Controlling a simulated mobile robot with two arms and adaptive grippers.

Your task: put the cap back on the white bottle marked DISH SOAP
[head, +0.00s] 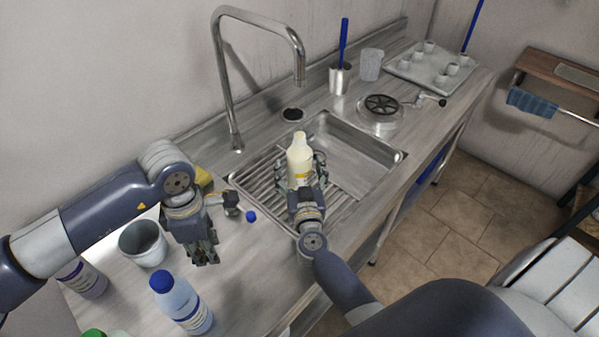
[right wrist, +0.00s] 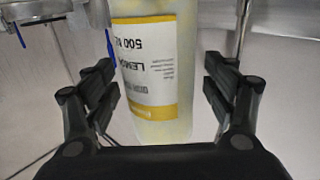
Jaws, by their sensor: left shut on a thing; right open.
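The white bottle (head: 300,163) with a yellow-edged label stands upright at the sink, no separate cap visible on its pale neck. In the right wrist view the bottle (right wrist: 158,75) shows "LEMON" upside down; I cannot read DISH SOAP. My right gripper (head: 302,172) is open, its fingers on both sides of the bottle. In the right wrist view gaps show between fingers and bottle. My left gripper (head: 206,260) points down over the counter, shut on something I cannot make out. A small blue cap (head: 251,216) shows right of it; I cannot tell what supports it.
A blue-capped bottle (head: 182,304), a grey cup (head: 143,243) and a purple-labelled bottle (head: 82,278) stand at the lower left. The tall faucet (head: 226,85) rises behind the sink (head: 375,150). A tray of small cups (head: 408,72) lies at the far end.

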